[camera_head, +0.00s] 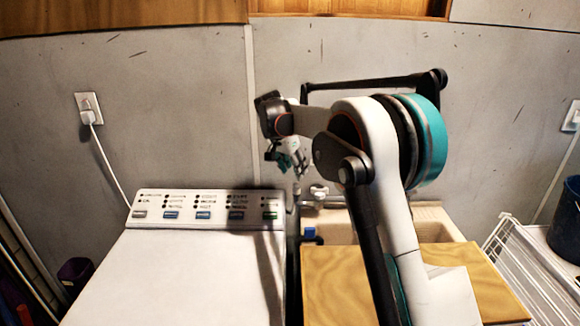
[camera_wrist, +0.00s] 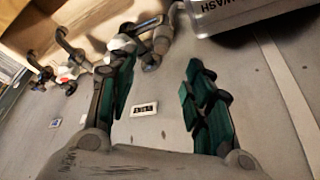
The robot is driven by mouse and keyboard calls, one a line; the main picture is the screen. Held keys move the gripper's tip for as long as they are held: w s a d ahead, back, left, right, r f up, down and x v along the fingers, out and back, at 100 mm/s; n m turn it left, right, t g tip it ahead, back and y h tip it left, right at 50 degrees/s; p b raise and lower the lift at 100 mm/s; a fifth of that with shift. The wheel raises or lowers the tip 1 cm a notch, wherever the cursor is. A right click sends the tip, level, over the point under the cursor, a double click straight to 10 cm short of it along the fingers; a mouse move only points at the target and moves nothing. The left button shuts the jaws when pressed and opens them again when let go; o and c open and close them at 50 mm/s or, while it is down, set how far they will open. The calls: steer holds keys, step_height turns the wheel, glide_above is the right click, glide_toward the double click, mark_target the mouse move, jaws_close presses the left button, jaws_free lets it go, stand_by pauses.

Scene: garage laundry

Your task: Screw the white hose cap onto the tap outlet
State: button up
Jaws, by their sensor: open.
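My gripper (camera_wrist: 158,92) is open, with its teal-padded fingers spread wide and nothing between the pads in the wrist view. In the head view my gripper (camera_head: 284,158) hangs near the wall, above the gap between washer and sink. A metallic tap-like fitting (camera_wrist: 160,38) is just beyond the left finger in the wrist view, which partly overlaps it; I cannot tell if they touch. A second fitting (camera_wrist: 66,76) with white and red parts is farther left. A pale tap-like fitting (camera_head: 318,193) stands at the sink's back. I cannot clearly tell the white hose cap apart.
A white washer (camera_head: 180,275) with a button panel stands left. A sink (camera_head: 430,212) with a wooden board (camera_head: 335,285) over its front stands right. A white wire rack (camera_head: 530,265) and dark bucket (camera_head: 568,222) are far right.

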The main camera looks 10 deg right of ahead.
steer(key=shift+w+d+b+x, duration=0.15)
steer(key=shift+b+x, duration=0.1)
steer(key=shift+x, duration=0.65)
steer(key=shift+w+d+b+x, duration=0.1)
steer(key=shift+d+b+x, duration=0.1)
steer(key=shift+x, duration=0.7)
steer(key=shift+s+r, duration=0.1)
steer(key=shift+r, duration=0.05)
steer(key=shift+o, duration=0.4)
steer(key=shift+o, duration=1.3)
